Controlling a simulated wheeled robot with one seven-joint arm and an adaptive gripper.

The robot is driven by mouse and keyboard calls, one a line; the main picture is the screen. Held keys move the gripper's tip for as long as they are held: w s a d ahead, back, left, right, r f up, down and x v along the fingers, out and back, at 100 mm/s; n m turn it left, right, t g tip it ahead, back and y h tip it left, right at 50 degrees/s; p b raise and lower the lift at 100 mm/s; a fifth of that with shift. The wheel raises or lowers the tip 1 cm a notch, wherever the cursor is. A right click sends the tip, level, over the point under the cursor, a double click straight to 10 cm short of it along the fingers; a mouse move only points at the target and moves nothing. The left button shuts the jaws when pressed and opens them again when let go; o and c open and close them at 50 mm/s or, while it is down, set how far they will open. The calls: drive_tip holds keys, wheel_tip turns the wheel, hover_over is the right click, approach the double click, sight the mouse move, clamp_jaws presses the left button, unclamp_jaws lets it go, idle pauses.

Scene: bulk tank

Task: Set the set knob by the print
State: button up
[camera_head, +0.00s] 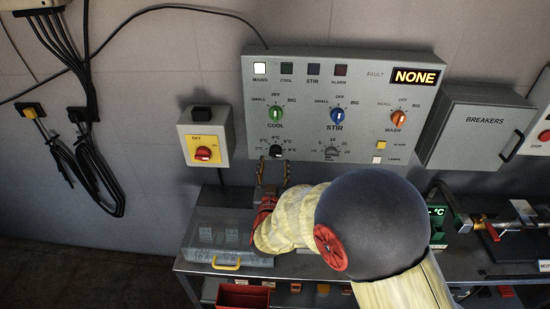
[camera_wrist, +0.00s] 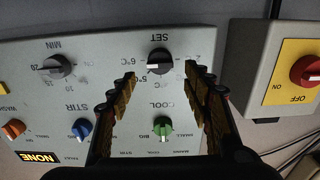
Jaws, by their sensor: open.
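The set knob (camera_head: 276,151) is black and sits low on the grey control panel, under the green cool knob. In the wrist view, which is upside down, the set knob (camera_wrist: 160,62) shows the label SET and printed °C marks around it. A pale mark shows on its left side there; its exact reading is too small to tell. My gripper (camera_head: 272,170) is open just below the knob in the head view. In the wrist view its fingertips (camera_wrist: 160,74) lie on either side of the knob, apart from each other, with nothing held. Contact cannot be told.
The green cool knob (camera_head: 276,114), blue stir knob (camera_head: 337,115), orange wash knob (camera_head: 398,117) and grey minutes knob (camera_head: 332,153) are close by. A red switch on yellow (camera_head: 204,153) is at left. The breakers box (camera_head: 484,128) is at right. A bench (camera_head: 300,265) stands below.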

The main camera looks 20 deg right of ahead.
sight(275, 155)
drive_tip(key=b+x, duration=0.1)
drive_tip(key=x, duration=0.5)
drive_tip(key=shift+s, duration=0.1)
drive_tip(key=shift+c, duration=1.3)
drive_tip(key=c, duration=0.9)
